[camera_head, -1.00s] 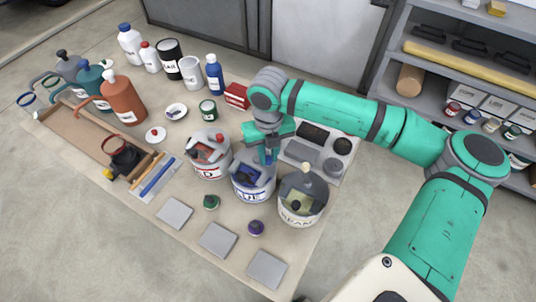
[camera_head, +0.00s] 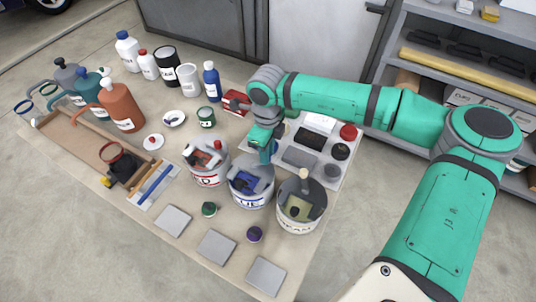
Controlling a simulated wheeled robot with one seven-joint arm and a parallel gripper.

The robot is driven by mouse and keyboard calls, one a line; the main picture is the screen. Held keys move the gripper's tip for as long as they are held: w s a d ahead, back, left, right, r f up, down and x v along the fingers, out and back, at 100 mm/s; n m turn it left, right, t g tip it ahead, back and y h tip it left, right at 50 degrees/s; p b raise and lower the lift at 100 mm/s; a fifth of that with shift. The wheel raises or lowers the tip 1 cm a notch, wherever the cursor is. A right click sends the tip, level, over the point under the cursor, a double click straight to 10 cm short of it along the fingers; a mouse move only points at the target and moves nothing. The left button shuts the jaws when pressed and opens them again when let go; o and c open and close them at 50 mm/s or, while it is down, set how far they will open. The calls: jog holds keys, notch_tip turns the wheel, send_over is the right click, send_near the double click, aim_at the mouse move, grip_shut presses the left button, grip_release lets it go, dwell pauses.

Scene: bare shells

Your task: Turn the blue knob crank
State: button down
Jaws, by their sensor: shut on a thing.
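The can labelled in blue (camera_head: 252,194) stands in the middle of a row of three cans, between a red-labelled can (camera_head: 208,176) and a cream can (camera_head: 299,214). My gripper (camera_head: 265,154) is over the back rim of the blue-labelled can, shut on the blue knob of its crank. The knob is mostly hidden by the fingers. Dark blue parts (camera_head: 244,181) show in the can's open top. The red-labelled can has a red knob (camera_head: 217,145) on top, and the cream can has a cream knob (camera_head: 304,173).
A pale tray (camera_head: 338,178) with dark and grey blocks and round pieces lies close behind the cans. Several bottles and a wooden trough (camera_head: 75,150) stand at the left. Grey square plates (camera_head: 216,247) lie in front. Shelves are at the right.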

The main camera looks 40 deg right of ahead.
jog(key=n, duration=0.1)
jog(key=w+n, duration=0.1)
jog(key=n, duration=0.2)
jog(key=shift+w+d+n, duration=0.15)
jog(key=shift+w+n, duration=0.25)
jog(key=n, duration=0.1)
jog(key=w+n, duration=0.1)
jog(key=n, duration=0.1)
jog(key=shift+w+n, duration=0.15)
jog(key=shift+n, duration=0.15)
jog(key=n, duration=0.1)
jog(key=w+a+n, duration=0.1)
jog(key=n, duration=0.1)
jog(key=shift+n, duration=0.3)
jog(key=shift+w+a+n, duration=0.25)
jog(key=shift+a+n, duration=0.05)
jog(key=shift+n, duration=0.7)
jog(key=shift+w+a+n, duration=0.25)
jog(key=shift+a+n, duration=0.05)
jog(key=shift+n, duration=0.7)
jog(key=c, duration=1.6)
grip_release()
